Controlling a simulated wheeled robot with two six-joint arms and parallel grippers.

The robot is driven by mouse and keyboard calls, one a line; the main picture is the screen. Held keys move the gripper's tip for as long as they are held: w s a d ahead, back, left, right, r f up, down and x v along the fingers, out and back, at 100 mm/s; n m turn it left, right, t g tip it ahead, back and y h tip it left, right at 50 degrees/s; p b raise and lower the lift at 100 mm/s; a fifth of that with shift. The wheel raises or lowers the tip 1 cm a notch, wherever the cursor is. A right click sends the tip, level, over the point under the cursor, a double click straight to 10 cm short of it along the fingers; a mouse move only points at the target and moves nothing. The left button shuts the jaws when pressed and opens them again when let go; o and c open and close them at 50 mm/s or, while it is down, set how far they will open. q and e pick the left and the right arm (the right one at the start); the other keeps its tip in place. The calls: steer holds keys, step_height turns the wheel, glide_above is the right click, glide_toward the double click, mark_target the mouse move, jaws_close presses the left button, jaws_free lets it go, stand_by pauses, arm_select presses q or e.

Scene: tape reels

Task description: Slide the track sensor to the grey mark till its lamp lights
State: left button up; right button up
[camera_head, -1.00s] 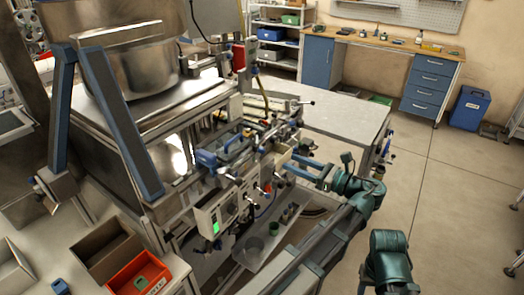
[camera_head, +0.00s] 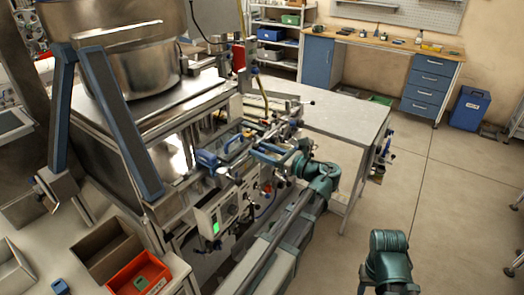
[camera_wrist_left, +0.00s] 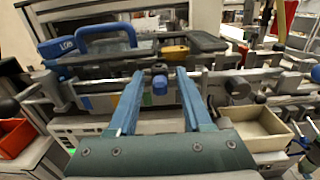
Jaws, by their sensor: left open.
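My left gripper (camera_head: 262,153) is at the front of the steel machine, its blue fingers pointing at the rails. In the left wrist view, the gripper (camera_wrist_left: 160,73) is open, one finger on each side of a small blue-knobbed block (camera_wrist_left: 160,83). This block sits on the horizontal rail and seems to be the track sensor, but I cannot be sure. A gap shows between it and both fingers. I cannot make out a lit lamp on it or a grey mark. My right gripper is not seen; only a teal part of my other arm shows.
A blue-handled block (camera_wrist_left: 100,40) and a yellow piece (camera_wrist_left: 175,51) lie behind the rail. Several clamps and knobs crowd the rail to the right. A beige bin (camera_wrist_left: 252,128) is below right. An orange bin (camera_head: 140,275) is at front left. The floor at right is mostly clear.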

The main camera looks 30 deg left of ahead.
arm_select(q)
jaws_close()
stand_by(1.4)
